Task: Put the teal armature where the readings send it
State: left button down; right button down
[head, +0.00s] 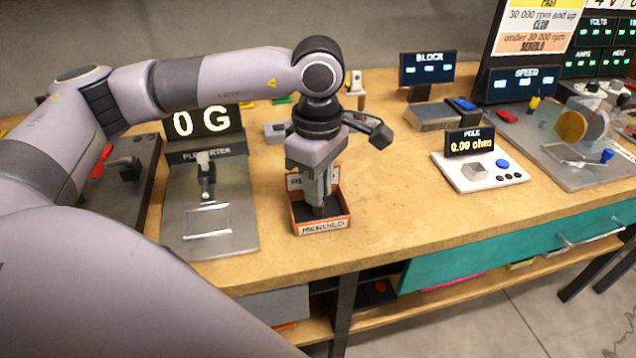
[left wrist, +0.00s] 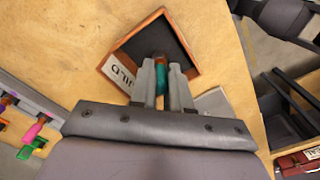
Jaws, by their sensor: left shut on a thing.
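My left gripper (head: 319,207) points down into an open orange-brown tray (head: 321,231) whose front label seems to read REBUILD. In the left wrist view its fingers (left wrist: 163,65) are shut on the teal armature (left wrist: 176,80), a small part with teal between the fingers and a dark end over the tray's dark floor. The tray also shows in the left wrist view (left wrist: 118,62). Whether the armature touches the floor cannot be told. In the head view the fingers hide the armature. My right gripper is not in view.
Left of the tray stands a metal stand with a 0 G display (head: 203,123). To the right are a POLE meter (head: 470,143) reading 0.00 ohm, a BLOCK display (head: 428,68) and a SPEED display (head: 527,82). A rule sheet (head: 540,28) hangs behind. Bench between tray and meter is clear.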

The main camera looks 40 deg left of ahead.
pick_arm(q)
jog(key=shift+f, duration=0.15)
jog(key=c, duration=1)
grip_release()
notch_tip(320, 180, up, 7)
jog(key=shift+r, duration=0.1)
